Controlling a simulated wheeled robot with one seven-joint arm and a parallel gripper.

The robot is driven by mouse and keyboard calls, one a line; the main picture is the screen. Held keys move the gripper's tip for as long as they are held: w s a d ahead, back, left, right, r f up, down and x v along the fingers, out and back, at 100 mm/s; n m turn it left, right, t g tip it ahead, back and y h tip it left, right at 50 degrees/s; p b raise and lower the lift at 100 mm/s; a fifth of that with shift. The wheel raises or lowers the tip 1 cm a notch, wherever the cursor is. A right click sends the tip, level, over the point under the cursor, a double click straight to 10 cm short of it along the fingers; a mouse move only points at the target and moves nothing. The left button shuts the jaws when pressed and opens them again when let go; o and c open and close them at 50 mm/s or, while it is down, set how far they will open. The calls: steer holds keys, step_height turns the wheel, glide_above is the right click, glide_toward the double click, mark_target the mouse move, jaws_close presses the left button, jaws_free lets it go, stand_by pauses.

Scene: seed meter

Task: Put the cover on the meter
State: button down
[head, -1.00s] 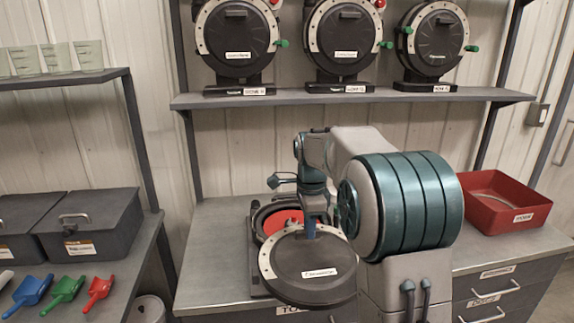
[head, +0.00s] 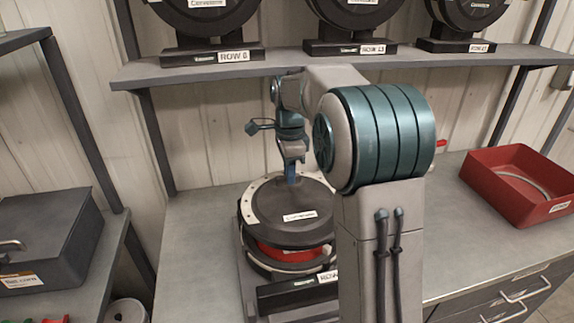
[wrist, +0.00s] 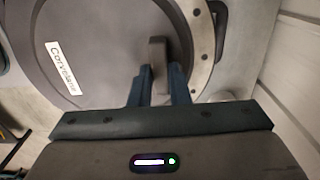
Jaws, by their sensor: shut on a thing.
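The cover (head: 305,212) is a round dark disc with a pale dotted rim and a white label. My gripper (head: 291,177) is shut on the handle of the cover from above. The wrist view shows the two blue fingers (wrist: 160,82) closed around the dark handle of the cover (wrist: 110,60). The meter (head: 285,262) is on the bench below, with red showing inside it. The cover is over the meter, and a red gap shows between them at the front. Whether they touch at the back is hidden.
A red tray (head: 512,190) with a pale ring inside stands on the bench (head: 200,225) at the right. A shelf (head: 290,68) with several covered meters is above and behind. A dark case (head: 50,235) is on the left shelf.

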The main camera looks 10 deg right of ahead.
mark_target(289, 191)
steer(key=shift+s+f+b, duration=0.15)
steer(key=shift+f+b, duration=0.25)
steer(key=shift+f, duration=0.15)
steer(key=shift+f+b, duration=1.1)
steer(key=shift+f, duration=0.55)
steer(key=shift+a, duration=0.1)
steer(key=shift+f, duration=1)
stand_by(1.4)
steer(key=c, duration=1.4)
jaws_free()
steer(key=shift+o, duration=0.2)
steer(key=shift+r, duration=0.1)
steer(key=shift+r+p, duration=3.9)
steer(key=shift+r, duration=0.75)
